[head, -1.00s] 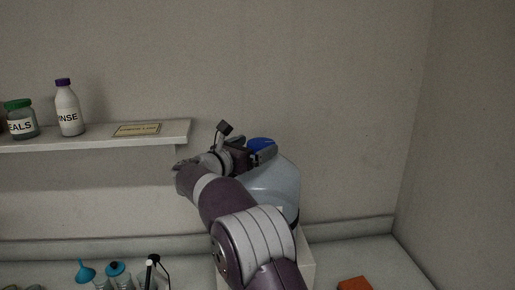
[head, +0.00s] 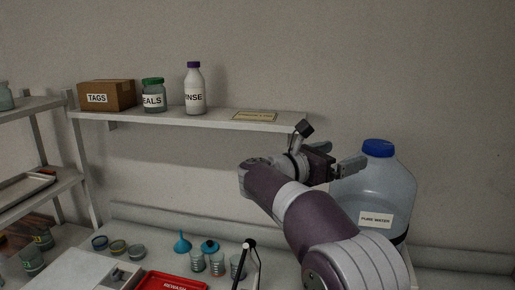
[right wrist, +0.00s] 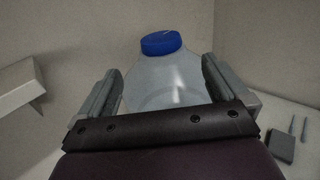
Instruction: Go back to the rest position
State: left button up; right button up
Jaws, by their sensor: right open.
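My right gripper (head: 341,162) is raised in front of the wall, just left of the large water jug (head: 362,190). In the right wrist view the right gripper (right wrist: 162,90) has its two fingers wide apart with nothing clamped between them. The jug, with its blue cap (right wrist: 161,43), shows beyond and between the fingers. I cannot tell whether the fingers touch it. The jug is upright, pale blue, with a "PURE WATER" label, and my right arm hides part of its lower left. My left gripper is not in view.
A wall shelf (head: 225,118) holds a "TAGS" box (head: 106,95), a green-lidded jar (head: 153,95) and a white bottle (head: 194,90). Below are a blue funnel (head: 182,243), several small glass vessels and a red tray (head: 172,283). A rack (head: 38,103) stands at left.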

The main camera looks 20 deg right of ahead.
jog(key=w+a+f+n+t+y, duration=0.4)
jog(key=w+a+n+t+y, duration=0.15)
jog(key=n, duration=0.75)
jog(key=w+a+f+n+t+y, duration=0.35)
jog(key=w+a+n+t, duration=0.2)
jog(key=n, duration=0.65)
jog(key=s+a+f+n+g+y, duration=0.2)
jog(key=s+a+f+n+y, duration=0.15)
jog(key=f+n, duration=0.3)
jog(key=s+a+f+n+g+y, duration=0.1)
jog(key=s+a+f+n+y, duration=0.2)
jog(key=f+n, duration=0.35)
jog(key=s+f+n+g, duration=0.3)
jog(key=s+f+n, duration=0.1)
jog(key=s, duration=0.5)
jog(key=s+d+f+n+g+y, duration=0.1)
jog(key=s+f+n+g, duration=0.3)
jog(key=s, duration=0.5)
jog(key=s+f+n+g+y, duration=0.1)
jog(key=s+f+n+g, duration=0.3)
jog(key=s+f, duration=0.3)
jog(key=shift+s+d+f+n, duration=0.15)
jog(key=shift+s+n, duration=0.2)
jog(key=shift+s, duration=0.45)
jog(key=shift+s+d+r+n, duration=0.1)
jog(key=shift+s+n, duration=0.25)
jog(key=shift+s, duration=0.4)
jog(key=shift+s+d, duration=0.1)
jog(key=shift+d, duration=0.05)
jog(key=shift+r, duration=0.2)
